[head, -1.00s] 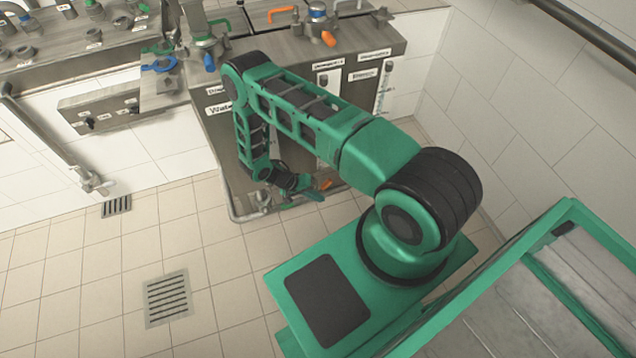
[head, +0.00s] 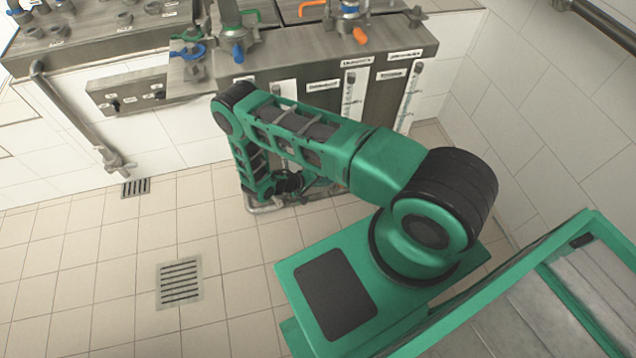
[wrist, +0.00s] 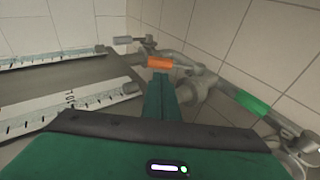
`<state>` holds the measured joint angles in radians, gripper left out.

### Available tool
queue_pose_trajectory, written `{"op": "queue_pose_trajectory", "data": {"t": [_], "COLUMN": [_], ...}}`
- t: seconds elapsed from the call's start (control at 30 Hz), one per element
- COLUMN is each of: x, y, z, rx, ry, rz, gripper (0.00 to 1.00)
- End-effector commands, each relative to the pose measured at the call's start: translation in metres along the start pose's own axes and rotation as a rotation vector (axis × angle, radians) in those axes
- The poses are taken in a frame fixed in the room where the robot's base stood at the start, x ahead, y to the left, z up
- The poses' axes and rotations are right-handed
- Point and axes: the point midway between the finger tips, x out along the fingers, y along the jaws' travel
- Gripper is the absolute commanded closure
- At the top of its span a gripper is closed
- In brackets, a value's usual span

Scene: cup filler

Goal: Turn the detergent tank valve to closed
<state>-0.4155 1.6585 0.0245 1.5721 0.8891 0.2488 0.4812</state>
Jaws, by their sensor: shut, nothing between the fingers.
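My gripper (wrist: 160,80) is shut and empty, its green fingers pointing forward in the wrist view. An orange valve handle (wrist: 158,62) lies just beyond the fingertips, crosswise; I cannot tell whether they touch. I cannot read which valve is the detergent one. In the head view my gripper (head: 312,186) is low in front of the tank unit (head: 300,72), partly behind my arm; the low valves are hidden there.
Scaled level gauges (wrist: 75,98) stand at the left of the wrist view. Upper valves with blue (head: 238,52) and orange (head: 360,36) handles sit on the tank top. A tiled wall (head: 540,110) closes the right side. The floor at left is clear, with drains (head: 180,282).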

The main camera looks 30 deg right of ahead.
Motion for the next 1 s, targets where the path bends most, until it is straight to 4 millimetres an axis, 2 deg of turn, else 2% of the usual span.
{"op": "queue_pose_trajectory", "data": {"t": [0.03, 0.2, 0.4, 0.6, 1.0], "x": [0.012, 0.042, 0.065, 0.073, 0.073], "y": [0.001, 0.001, 0.001, 0.001, 0.000], "z": [0.002, 0.001, 0.001, 0.001, 0.000], "rx": [0.001, 0.001, 0.002, 0.000, 0.001], "ry": [-0.003, -0.003, -0.002, -0.001, 0.000], "rz": [0.002, 0.001, 0.000, 0.000, -0.005], "gripper": [1.00, 1.00, 1.00, 1.00, 1.00]}}
